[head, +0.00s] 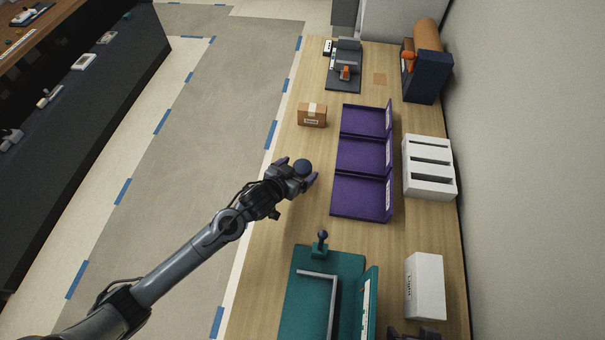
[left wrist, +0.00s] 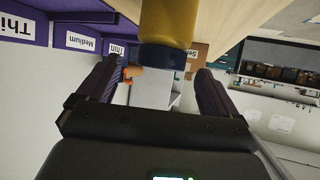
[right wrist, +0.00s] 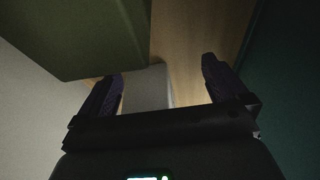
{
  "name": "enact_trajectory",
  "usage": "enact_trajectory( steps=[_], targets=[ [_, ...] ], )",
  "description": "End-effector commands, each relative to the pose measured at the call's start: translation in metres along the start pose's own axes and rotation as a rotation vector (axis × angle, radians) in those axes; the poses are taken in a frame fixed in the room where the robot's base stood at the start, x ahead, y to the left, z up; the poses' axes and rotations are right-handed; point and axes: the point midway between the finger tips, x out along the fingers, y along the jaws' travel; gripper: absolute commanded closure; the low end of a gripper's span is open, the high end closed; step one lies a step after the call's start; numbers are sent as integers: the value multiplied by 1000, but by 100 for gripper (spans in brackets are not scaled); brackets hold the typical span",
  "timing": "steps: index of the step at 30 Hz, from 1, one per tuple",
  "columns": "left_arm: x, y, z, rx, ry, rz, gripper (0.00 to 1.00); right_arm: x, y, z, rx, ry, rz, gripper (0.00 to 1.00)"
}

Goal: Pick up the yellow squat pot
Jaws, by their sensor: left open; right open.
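The yellow squat pot shows in the left wrist view as a yellow body (left wrist: 168,22) with a dark blue lid (left wrist: 163,58). In the head view only its round dark lid (head: 303,166) shows, near the left front of the purple trays; the body is hidden. My left gripper (head: 298,170) is open, with one finger on each side of the lid and visible gaps in the left wrist view. My right gripper (right wrist: 158,75) is open; its fingers show in the right wrist view. Only a dark bit of that arm shows at the head view's bottom edge.
Purple trays (head: 334,210) stand right of the pot. A cardboard box (head: 312,115) sits beyond it. A teal stand (head: 300,290) with a knobbed tamper (head: 321,244) is nearer. A white box (head: 425,287) and a white slotted rack (head: 430,150) line the wall side.

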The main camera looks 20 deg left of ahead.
Motion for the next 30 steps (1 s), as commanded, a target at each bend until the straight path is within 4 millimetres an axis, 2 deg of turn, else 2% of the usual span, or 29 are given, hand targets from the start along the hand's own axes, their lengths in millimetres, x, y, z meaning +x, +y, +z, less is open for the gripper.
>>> enact_trajectory(
  steps=[6, 13, 27, 29, 30],
  targets=[
    [17, 0, 1, 0, -1, -1, 7, 0, -1, 0, 3, 0, -3, 0],
    [18, 0, 1, 0, -1, -1, 7, 0, -2, 0, 7, 1, -6, 0],
    [18, 0, 1, 0, -1, -1, 77, 1, -2, 0, 6, 0, -5, 0],
    [18, 0, 1, 0, -1, -1, 86, 1, -1, 0, 5, 0, -4, 0],
    [17, -1, 0, 0, 0, -1, 88, 1, -1, 0, 4, -1, -4, 0]
  ],
)
